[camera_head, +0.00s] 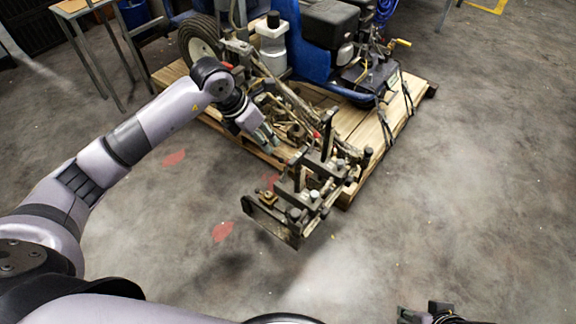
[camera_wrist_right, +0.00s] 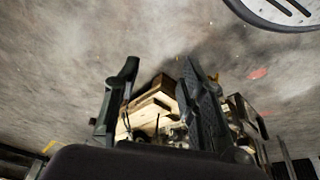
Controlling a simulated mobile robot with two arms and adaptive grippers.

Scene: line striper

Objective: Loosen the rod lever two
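The line striper (camera_head: 305,60) stands on a wooden pallet (camera_head: 392,128), with its metal rod and bracket assembly (camera_head: 318,178) reaching out past the pallet's near edge. Several rods, clamps and knobs are crowded there, and I cannot tell which is rod lever two. My left gripper (camera_head: 268,138) points down at the left side of this assembly, close to the rods. Whether its fingers touch anything is unclear. My right gripper (camera_head: 428,316) is at the bottom edge of the head view, well away from the machine. In the right wrist view its fingers (camera_wrist_right: 160,92) are apart with nothing between them.
A metal-legged table (camera_head: 92,42) stands at the upper left, near a blue bin (camera_head: 133,14). A black engine (camera_head: 330,22) and a wheel (camera_head: 200,38) are on the machine. Dark straps hang at the pallet's right. The concrete floor right and front is open.

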